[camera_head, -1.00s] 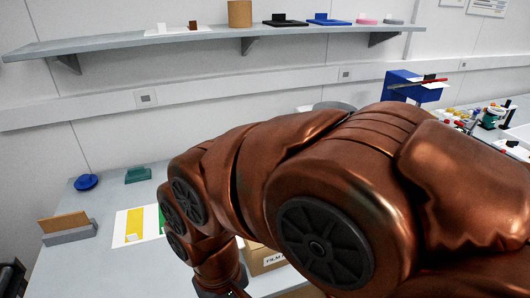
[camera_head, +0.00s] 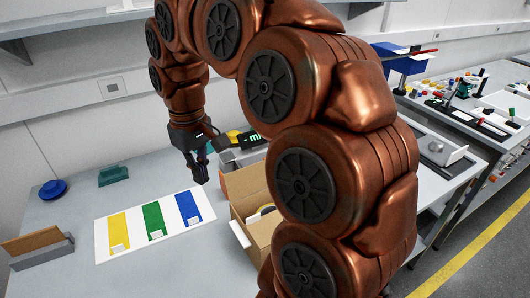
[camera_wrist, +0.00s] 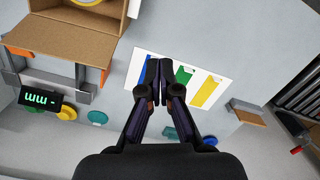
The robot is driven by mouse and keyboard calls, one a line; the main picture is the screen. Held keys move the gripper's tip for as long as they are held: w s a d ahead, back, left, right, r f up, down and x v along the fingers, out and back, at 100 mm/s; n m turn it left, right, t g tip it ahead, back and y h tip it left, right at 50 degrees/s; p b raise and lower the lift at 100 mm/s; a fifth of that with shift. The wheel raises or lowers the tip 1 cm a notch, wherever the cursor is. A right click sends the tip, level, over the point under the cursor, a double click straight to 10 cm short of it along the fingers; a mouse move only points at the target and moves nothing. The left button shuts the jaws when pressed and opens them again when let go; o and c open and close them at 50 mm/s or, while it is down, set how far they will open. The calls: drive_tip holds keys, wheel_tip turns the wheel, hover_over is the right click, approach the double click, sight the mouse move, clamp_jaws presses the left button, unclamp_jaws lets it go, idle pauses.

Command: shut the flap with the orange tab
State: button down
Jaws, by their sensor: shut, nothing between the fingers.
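An open cardboard box (camera_head: 252,229) stands on the table right of the striped card in the head view. Its far flap (camera_head: 245,181) stands out at the back, partly hidden by my arm. In the wrist view the box interior (camera_wrist: 92,16) is at top left, with a brown flap (camera_wrist: 66,41) spread open below it. Orange pieces show at this flap's left end (camera_wrist: 18,52) and right end (camera_wrist: 104,74); I cannot tell which is the tab.
The striped card (camera_head: 154,223) lies left of the box. A display with green characters (camera_wrist: 41,98) and a grey bracket (camera_wrist: 58,82) are near the flap. A blue disc (camera_head: 53,189), green block (camera_head: 113,176) and grey holder (camera_head: 42,254) stand left. Bare table lies between.

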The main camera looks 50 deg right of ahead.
drive_tip(key=w+d+m+b, duration=0.15)
drive_tip(key=w+d, duration=0.25)
drive_tip(key=d, duration=0.9)
drive_tip(key=w+d+m+b, duration=0.1)
drive_tip(key=w+d+m, duration=0.2)
drive_tip(key=d, duration=0.9)
drive_tip(key=s+f+p, duration=0.3)
drive_tip(key=f+p, duration=0.1)
drive_tip(key=f, duration=0.5)
drive_tip(key=shift+s+a, duration=0.3)
drive_tip(key=shift+a, duration=0.05)
drive_tip(key=shift+n, duration=0.25)
drive_tip(key=shift+s+a+t+b, duration=0.15)
drive_tip(key=shift+t+b, duration=0.15)
drive_tip(key=shift+b, duration=0.15)
